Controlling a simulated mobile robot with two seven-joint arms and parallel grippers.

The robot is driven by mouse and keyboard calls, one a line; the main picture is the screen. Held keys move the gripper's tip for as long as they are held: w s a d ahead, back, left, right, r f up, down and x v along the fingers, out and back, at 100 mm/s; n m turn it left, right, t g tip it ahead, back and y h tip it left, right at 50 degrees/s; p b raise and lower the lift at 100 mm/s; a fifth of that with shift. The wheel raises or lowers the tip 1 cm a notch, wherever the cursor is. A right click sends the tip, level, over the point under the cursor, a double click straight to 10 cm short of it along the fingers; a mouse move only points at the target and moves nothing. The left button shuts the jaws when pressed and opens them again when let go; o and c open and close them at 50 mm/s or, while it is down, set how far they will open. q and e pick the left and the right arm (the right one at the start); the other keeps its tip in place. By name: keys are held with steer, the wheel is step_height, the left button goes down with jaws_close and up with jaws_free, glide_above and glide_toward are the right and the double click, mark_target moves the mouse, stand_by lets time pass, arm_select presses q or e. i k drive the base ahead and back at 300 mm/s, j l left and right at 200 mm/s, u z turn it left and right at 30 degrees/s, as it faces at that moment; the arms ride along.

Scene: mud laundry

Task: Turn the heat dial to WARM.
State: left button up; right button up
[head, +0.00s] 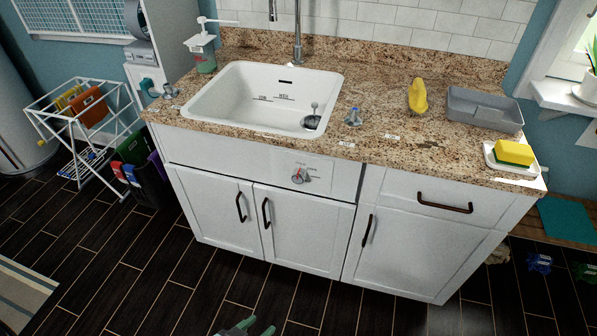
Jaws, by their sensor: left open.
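The heat dial (299,175) is a small grey knob with a reddish part, on the white front panel (230,166) below the sink. Small printed marks surround it, too small to read, so I cannot tell its setting. My left gripper (258,326) shows only at the bottom edge, its greenish fingertips apart and empty. It is well below and left of the dial in the picture, not touching it. Most of that gripper is cut off by the frame. My right gripper is not in view.
A white sink (262,98) is set in the granite counter (385,128). Cabinet handles (240,207) stick out below the dial. A yellow sponge (514,152), grey tray (485,108) and soap bottle (203,57) stand on the counter. The floor in front is clear.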

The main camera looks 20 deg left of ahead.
mark_target(300, 174)
steer(key=i+j, duration=0.1)
steer(key=j, duration=0.4)
steer(key=i+j, duration=0.1)
steer(key=j, duration=0.95)
steer(key=i+j, duration=0.15)
steer(key=j, duration=0.35)
steer(key=z, duration=0.05)
